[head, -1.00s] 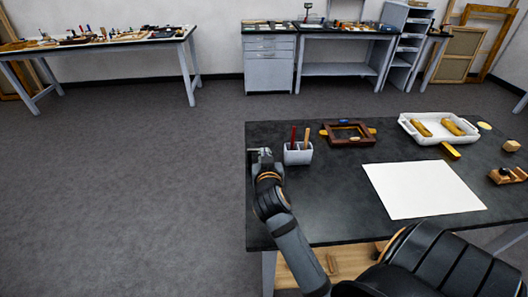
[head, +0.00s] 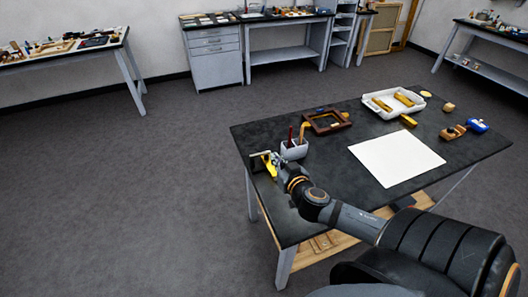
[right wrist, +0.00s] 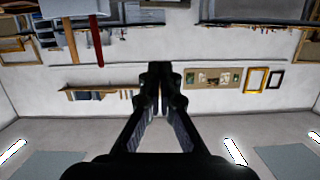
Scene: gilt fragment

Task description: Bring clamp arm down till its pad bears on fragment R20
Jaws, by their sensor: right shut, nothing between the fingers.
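My right gripper (head: 278,161) is over the near-left corner of the dark worktable (head: 285,222), beside the tool cup. In the right wrist view its two fingers (right wrist: 153,76) meet, shut and empty. A small yellow piece with a pale panel (head: 260,161) shows right at the gripper in the head view. I cannot tell whether it is the clamp or whether the gripper touches it. Gilt pieces (head: 404,99) lie in a white tray (head: 375,106). No label is readable, so I cannot tell which is fragment R20. My left gripper is not in view.
The white cup (head: 294,151) holds upright tools. A brown frame (head: 322,126), a white sheet (head: 398,160), a wooden block with dark parts (head: 453,132) and a blue item (head: 478,125) lie on the table. The floor left of the table is clear.

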